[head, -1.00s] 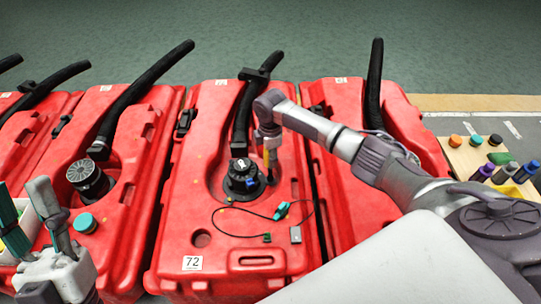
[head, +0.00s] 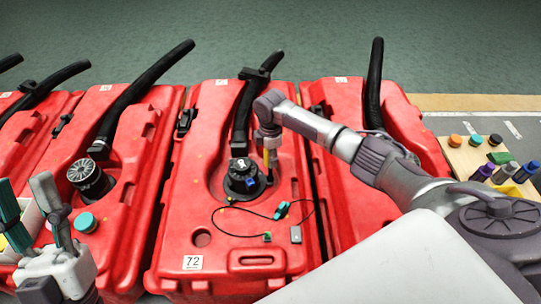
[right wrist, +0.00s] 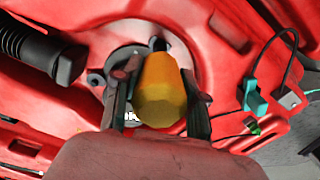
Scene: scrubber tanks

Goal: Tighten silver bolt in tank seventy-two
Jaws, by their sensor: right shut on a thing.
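Tank seventy-two (head: 222,283) is the red tank in the middle of the head view, with the label 72 (head: 192,262) at its near left corner. A black round fitting (head: 243,178) sits in its recess. My right gripper (head: 268,138) points down beside this fitting, shut on a yellow-handled tool (head: 268,158). In the right wrist view the orange-yellow handle (right wrist: 160,90) is between the fingers and hides what lies under it. I cannot make out the silver bolt. My left gripper (head: 52,195) is at the lower left; I cannot tell its opening.
A cable with a teal connector (head: 281,210) lies on the tank, near a small grey block (head: 296,234). Black hoses (head: 145,95) rise from the tanks. A wooden board (head: 468,155) with coloured caps and bottles stands at the right. A teal cap (head: 86,222) sits on the left tank.

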